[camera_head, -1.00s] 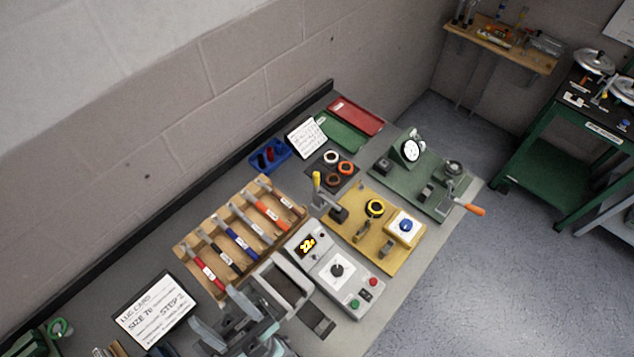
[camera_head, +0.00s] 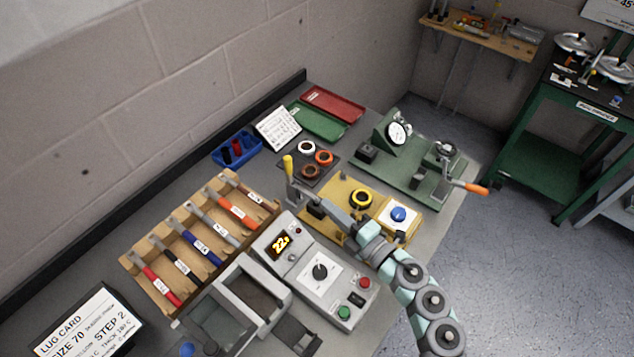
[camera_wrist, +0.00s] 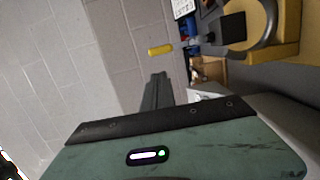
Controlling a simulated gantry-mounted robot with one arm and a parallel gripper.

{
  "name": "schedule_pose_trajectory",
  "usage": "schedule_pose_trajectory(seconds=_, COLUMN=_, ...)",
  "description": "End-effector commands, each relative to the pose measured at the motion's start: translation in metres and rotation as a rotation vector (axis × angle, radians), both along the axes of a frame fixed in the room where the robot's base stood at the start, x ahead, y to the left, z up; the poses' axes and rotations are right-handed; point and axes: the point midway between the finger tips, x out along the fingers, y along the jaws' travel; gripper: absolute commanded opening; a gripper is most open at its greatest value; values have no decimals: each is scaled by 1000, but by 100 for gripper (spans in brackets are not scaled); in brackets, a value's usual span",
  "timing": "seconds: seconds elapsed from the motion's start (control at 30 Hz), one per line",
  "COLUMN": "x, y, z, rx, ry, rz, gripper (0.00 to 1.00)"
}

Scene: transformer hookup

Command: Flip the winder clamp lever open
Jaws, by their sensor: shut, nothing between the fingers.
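The clamp lever with a yellow grip (camera_head: 288,164) stands roughly upright at the left end of the yellow fixture plate (camera_head: 377,263). I take it to be the winder clamp lever. My gripper (camera_head: 303,194) is shut and empty, reaching in from the right, close beside the lever's lower part. In the wrist view the yellow grip (camera_wrist: 160,50) lies just beyond the tips of my closed fingers (camera_wrist: 158,78), with a small gap in the picture. I cannot tell whether my fingers touch the lever's shaft. My arm partly hides the clamp base and the plate.
A green gauge fixture (camera_head: 410,165) with an orange handle stands behind. A grey control box (camera_head: 320,272) and wooden rack (camera_head: 133,262) are near. Bare floor lies right.

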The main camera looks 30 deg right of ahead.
Motion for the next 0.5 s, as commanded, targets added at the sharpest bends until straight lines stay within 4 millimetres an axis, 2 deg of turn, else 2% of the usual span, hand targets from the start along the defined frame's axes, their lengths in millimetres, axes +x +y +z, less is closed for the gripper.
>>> schedule_pose_trajectory(seconds=0.13, x=-1, y=-11, z=-3, rx=-26, ry=8, rz=-23, gripper=0)
schedule_pose_trajectory(seconds=0.5, x=3, y=-9, z=-2, rx=-22, ry=7, rz=-21, gripper=0)
